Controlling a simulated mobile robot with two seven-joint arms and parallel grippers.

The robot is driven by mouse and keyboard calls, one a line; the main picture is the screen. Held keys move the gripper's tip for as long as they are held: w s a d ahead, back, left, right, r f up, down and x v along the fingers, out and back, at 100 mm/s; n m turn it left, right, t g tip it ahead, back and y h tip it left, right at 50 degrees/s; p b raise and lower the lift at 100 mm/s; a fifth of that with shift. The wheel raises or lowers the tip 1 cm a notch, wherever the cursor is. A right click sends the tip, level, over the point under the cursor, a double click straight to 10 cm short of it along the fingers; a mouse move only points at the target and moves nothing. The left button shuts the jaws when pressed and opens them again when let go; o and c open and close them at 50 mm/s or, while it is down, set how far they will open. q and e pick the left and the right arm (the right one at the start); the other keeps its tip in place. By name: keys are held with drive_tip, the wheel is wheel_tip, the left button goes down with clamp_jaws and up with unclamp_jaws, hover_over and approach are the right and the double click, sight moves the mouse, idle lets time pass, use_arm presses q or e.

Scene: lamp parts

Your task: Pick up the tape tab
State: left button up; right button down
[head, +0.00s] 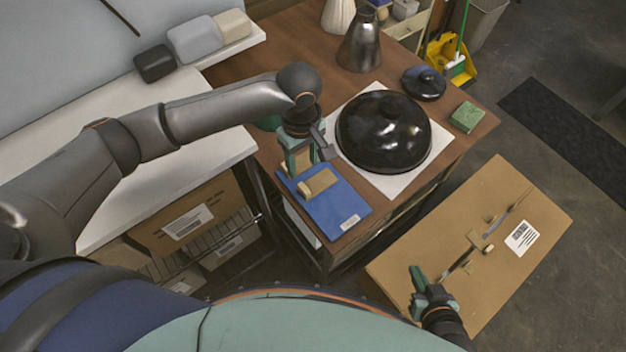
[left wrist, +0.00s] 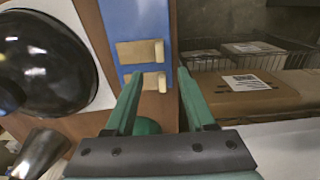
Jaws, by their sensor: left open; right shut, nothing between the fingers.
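Two tan tape tabs lie on the blue board at the wooden table's front left. The nearer tab (head: 317,184) is in plain view in the head view, and the farther tab (head: 296,160) is partly covered by my left gripper. In the left wrist view, one tab (left wrist: 138,52) lies ahead of the fingertips and another (left wrist: 152,96) shows between the fingers, with its raised end visible. My left gripper (left wrist: 159,74) is open above the board, and I cannot tell whether it touches a tab. My right gripper (head: 417,281) is shut and empty over the cardboard box's near edge.
The blue board (head: 345,212) lies left of a black dome (head: 384,130) on a white sheet. A metal shade (head: 360,42), a black lid (head: 424,83) and a green block (head: 466,117) are also on the table. The cardboard box (head: 540,210) is at the right.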

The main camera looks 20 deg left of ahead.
sight(304, 188)
use_arm(q)
wheel_tip(304, 188, down, 11)
drive_tip(key=shift+f+b, duration=0.1)
drive_tip(key=shift+b, duration=0.25)
clamp_jaws()
idle(0.5)
